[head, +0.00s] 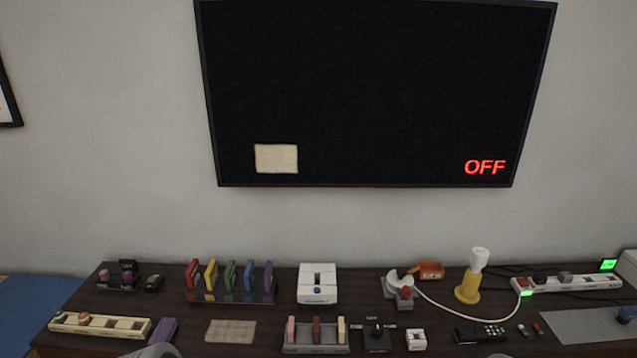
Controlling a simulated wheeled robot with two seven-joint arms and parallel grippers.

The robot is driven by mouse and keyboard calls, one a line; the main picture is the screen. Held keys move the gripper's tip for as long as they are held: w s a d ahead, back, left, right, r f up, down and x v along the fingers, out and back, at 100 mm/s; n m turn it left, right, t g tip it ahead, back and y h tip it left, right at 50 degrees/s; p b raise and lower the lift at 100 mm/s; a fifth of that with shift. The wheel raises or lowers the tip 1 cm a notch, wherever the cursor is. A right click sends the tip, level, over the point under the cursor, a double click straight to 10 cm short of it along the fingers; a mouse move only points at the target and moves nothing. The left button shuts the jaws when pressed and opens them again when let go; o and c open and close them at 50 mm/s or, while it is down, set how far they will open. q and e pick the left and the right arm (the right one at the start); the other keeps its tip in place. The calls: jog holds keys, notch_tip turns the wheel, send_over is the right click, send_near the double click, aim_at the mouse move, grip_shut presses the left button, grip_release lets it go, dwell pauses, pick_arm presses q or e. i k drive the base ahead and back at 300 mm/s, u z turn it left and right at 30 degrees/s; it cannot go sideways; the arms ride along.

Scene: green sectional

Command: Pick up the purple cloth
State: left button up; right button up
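A small purple piece (163,331) lies on the dark tabletop at the lower left, just right of a long cream tray. It looks like folded cloth, but it is too small to tell for sure. Another purple piece (268,277) stands upright at the right end of a dark rack (232,297), beside red, yellow, green and blue ones. I cannot tell from this view which of the two is the purple cloth. No gripper fingers show; a rounded grey part at the bottom edge hides the table just below the lying purple piece.
The dark table (350,276) is crowded. A large screen (375,90) reading OFF hangs behind.

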aim_at(165, 332)
jog(key=u, duration=1.3)
